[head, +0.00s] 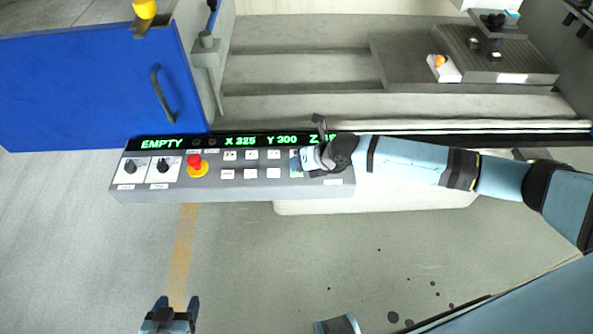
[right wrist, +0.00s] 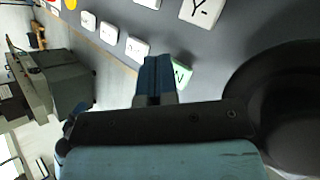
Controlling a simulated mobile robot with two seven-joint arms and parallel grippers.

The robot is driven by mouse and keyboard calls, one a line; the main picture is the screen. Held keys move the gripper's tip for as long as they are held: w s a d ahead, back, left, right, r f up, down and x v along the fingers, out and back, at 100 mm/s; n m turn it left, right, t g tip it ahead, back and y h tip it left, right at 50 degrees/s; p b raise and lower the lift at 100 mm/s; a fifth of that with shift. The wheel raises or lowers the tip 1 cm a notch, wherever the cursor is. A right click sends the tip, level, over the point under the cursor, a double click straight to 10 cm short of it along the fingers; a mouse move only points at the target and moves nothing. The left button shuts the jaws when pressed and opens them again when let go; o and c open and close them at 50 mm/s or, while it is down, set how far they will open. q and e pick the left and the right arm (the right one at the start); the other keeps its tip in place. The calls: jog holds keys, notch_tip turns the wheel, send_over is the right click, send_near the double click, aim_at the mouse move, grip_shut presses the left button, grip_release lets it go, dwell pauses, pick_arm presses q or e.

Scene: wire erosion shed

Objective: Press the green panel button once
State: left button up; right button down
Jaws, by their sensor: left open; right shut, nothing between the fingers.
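The green button (right wrist: 183,74) shows in the right wrist view as a pale green key with a dark mark, partly hidden behind my right fingers. In the head view I cannot make it out, since my right gripper (head: 296,164) covers that part of the control panel (head: 240,187). My right gripper (right wrist: 157,75) is shut and empty, its tips over the panel face right beside the green button. I cannot tell whether they touch it. My left gripper (head: 176,303) is open and empty, low in the head view, well away from the panel.
White keys (head: 251,155) lie left of my right gripper, with a red mushroom button (head: 195,161) on yellow and two black knobs (head: 163,166) further left. A lit display strip (head: 270,140) runs along the top. A blue door (head: 85,85) stands left.

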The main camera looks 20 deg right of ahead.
jog(key=shift+f, duration=0.3)
jog(key=shift+r, duration=0.1)
dwell(0.3)
jog(key=shift+r+p, duration=0.3)
jog(key=shift+r, duration=0.45)
jog(key=shift+r+p, duration=1.7)
jog(key=shift+r, duration=0.85)
jog(key=shift+f, duration=0.1)
